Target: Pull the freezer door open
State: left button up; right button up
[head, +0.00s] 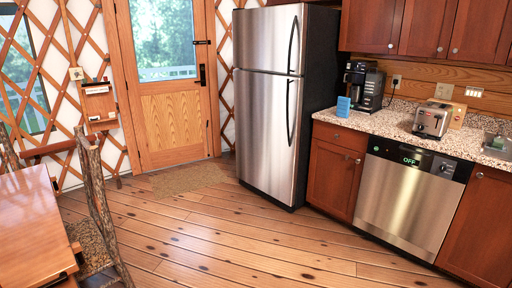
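A tall stainless steel refrigerator (268,105) with black sides stands right of the middle in the head view. Its upper door, the freezer door (262,40), is flush with the body and looks shut. A black curved handle (294,44) runs down the right edge of the freezer door. The lower door (262,135) also looks shut and has its own black handle (290,112) on the right edge. Neither of my grippers shows in the head view.
Open wooden floor (210,235) lies in front of the refrigerator. A wooden table (35,225) and a log-framed chair (98,205) stand at left. The counter (400,125) with a coffee maker and toaster (432,120), above a dishwasher (405,195), is at right.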

aim_at(270, 38)
jog(key=i+u, duration=0.25)
jog(key=i, duration=2.4)
